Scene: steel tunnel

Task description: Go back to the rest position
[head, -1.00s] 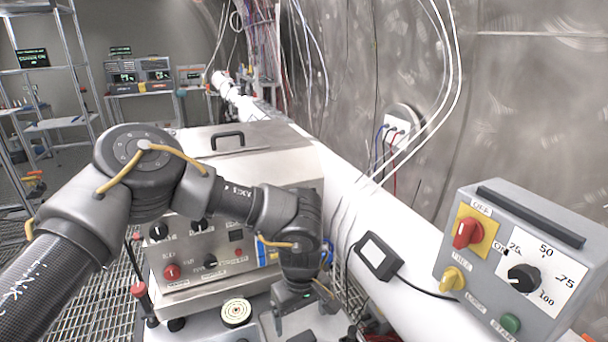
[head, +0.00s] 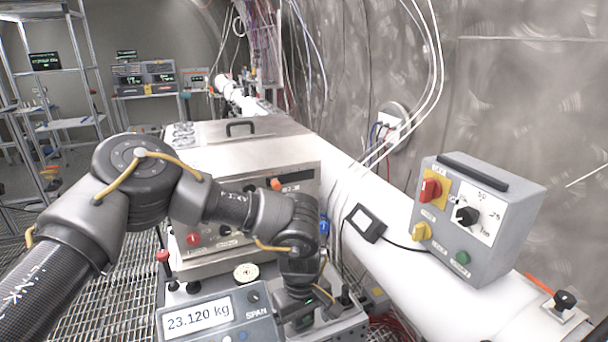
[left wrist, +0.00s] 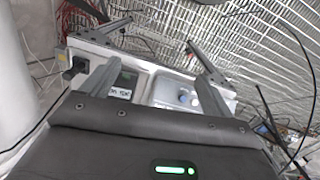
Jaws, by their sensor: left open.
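My left arm comes in from the left in the head view and bends down at the wrist. My left gripper (head: 302,322) hangs low at the bottom centre, beside the grey scale (head: 215,315) that reads 23.120 kg. Its fingertips are hard to see there. My right gripper shows in neither view.
A steel cabinet (head: 240,155) with knobs stands behind my left forearm. A grey control box (head: 480,225) with a red switch and dial sits on the white pipe (head: 400,260) at right. A small black-framed box (head: 365,222) is on the pipe. Shelving (head: 75,60) stands far left.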

